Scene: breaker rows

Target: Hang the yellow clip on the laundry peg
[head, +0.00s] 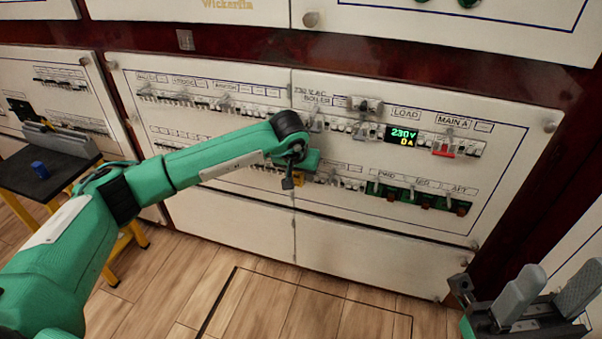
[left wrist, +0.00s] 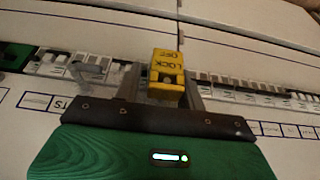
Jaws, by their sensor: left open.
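The yellow clip (left wrist: 167,72), marked LOCK OFF, is at a breaker row in the left wrist view. It stands between the fingers of my left gripper (left wrist: 163,88), which is open around it; I cannot tell whether a finger touches it. In the head view my left gripper (head: 296,167) is at the lower breaker row, and only a little yellow shows below it. My right gripper (head: 548,291) is open and empty at the lower right, away from the panel. I cannot make out a label reading laundry, so I cannot tell which peg is the laundry peg.
The white panel (head: 230,230) holds two breaker rows, a green display (head: 404,136), a red switch (head: 443,150) and green units (head: 421,196) at the lower right. A dark bench (head: 40,180) with a blue cylinder (head: 40,169) stands at left. The floor before the panel is clear.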

